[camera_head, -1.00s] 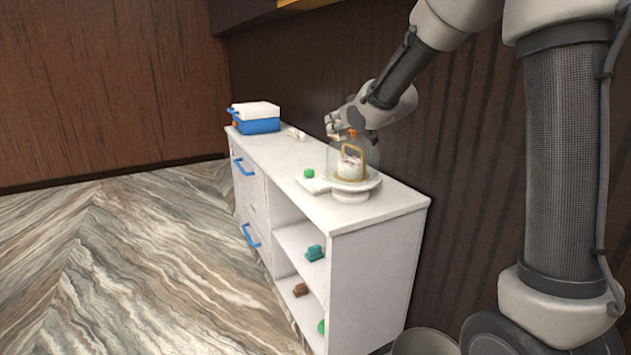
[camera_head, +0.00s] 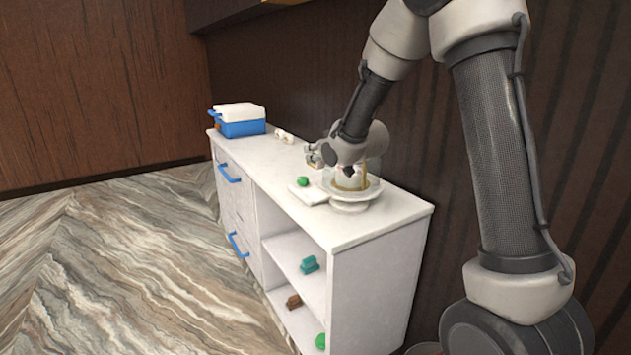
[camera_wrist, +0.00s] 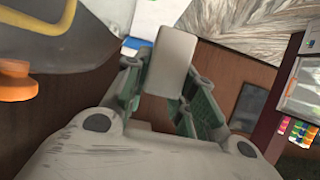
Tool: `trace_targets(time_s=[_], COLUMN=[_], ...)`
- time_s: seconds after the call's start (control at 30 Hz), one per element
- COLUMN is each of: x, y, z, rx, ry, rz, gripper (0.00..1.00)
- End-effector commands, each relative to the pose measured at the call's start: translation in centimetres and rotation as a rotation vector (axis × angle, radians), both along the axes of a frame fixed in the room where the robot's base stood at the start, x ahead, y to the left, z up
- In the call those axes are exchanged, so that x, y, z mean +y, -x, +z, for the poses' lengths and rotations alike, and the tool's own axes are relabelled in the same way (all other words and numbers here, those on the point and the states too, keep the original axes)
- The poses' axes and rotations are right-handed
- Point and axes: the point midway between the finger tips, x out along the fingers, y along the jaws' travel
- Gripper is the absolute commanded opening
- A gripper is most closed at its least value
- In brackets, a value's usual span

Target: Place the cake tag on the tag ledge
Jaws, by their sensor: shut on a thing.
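My gripper (camera_wrist: 165,85) is shut on a pale grey rectangular plate, seemingly the cake tag (camera_wrist: 172,58), which sticks out between its green-lined fingers. In the head view my gripper (camera_head: 316,156) is low over the counter, close to the left side of the glass dome and cake stand (camera_head: 352,201). The tag is too small to make out there. A flat white slab (camera_head: 310,196) with a small green piece (camera_head: 302,181) juts out in front of the stand. I cannot tell for sure whether this slab is the tag ledge. My wrist partly hides the dome and cake.
The dome's orange knob (camera_wrist: 14,82) is very near my gripper in the wrist view. A blue and white box (camera_head: 240,122) and small white pieces (camera_head: 284,136) stand farther back on the counter (camera_head: 265,172). The front right of the counter top is clear.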

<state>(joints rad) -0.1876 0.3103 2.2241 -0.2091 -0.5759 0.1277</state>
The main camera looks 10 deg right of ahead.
Motion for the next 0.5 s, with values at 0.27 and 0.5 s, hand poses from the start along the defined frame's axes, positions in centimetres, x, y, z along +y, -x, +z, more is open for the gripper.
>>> trace_targets(time_s=[0.27, 0.5], x=[0.0, 0.0], y=[0.0, 0.0], z=[-4.5, -7.3], rx=[0.000, 0.003], ry=[0.001, 0.001], rz=[0.000, 0.000], gripper=[0.07, 0.07])
